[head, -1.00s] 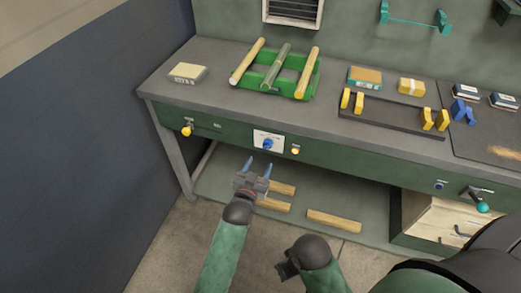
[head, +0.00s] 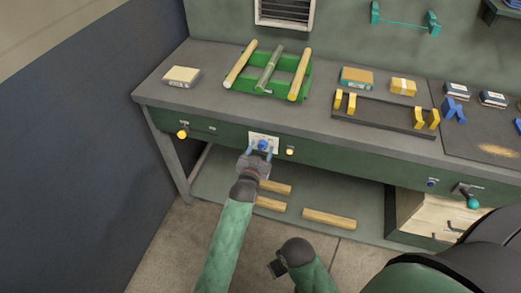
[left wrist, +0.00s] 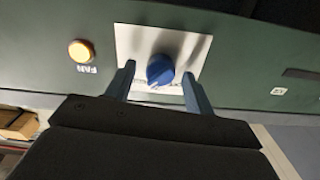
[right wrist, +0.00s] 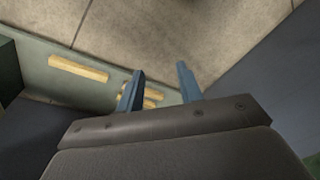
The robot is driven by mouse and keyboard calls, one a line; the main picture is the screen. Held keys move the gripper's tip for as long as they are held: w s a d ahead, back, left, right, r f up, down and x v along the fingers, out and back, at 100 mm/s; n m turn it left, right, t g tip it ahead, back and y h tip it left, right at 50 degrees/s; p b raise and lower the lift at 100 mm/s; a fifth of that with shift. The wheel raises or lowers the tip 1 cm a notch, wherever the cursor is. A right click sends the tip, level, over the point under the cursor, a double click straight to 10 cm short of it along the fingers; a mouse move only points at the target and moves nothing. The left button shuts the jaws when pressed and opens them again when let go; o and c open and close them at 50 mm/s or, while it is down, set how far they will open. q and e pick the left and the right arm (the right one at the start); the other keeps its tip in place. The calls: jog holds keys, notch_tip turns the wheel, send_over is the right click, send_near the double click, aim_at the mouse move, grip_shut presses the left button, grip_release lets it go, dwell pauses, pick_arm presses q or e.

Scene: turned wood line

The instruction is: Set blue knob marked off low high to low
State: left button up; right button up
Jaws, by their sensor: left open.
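The blue knob (head: 263,145) sits on a white plate (head: 256,136) on the bench's green front panel. In the left wrist view the knob (left wrist: 160,70) lies between my fingers, on its white plate (left wrist: 135,42). My left gripper (head: 261,153) is open, with one finger on each side of the knob and a gap visible on both sides. The plate's markings are partly hidden by the knob and fingers, so I cannot read the setting. My right gripper (right wrist: 158,88) is open and empty, low over the floor, away from the bench front.
A yellow button (head: 290,152) is just right of the plate; it also shows in the left wrist view (left wrist: 81,52). A yellow knob (head: 182,134) is further left. Wooden bars (head: 329,218) lie on the lower shelf. A crank with a teal handle (head: 473,203) is far right.

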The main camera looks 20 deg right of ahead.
pick_arm(q)
jog(key=c, duration=1)
jog(key=n+p, duration=0.1)
jog(key=n, duration=0.2)
jog(key=shift+r+n, duration=0.1)
jog(key=shift+n, duration=0.2)
jog(key=n, duration=0.3)
jog(key=shift+n, duration=1.2)
pick_arm(e)
notch_tip(320, 180, down, 7)
jog(key=shift+r, duration=0.2)
jog(key=shift+w+r, duration=0.15)
pick_arm(q)
jog(key=o, duration=1)
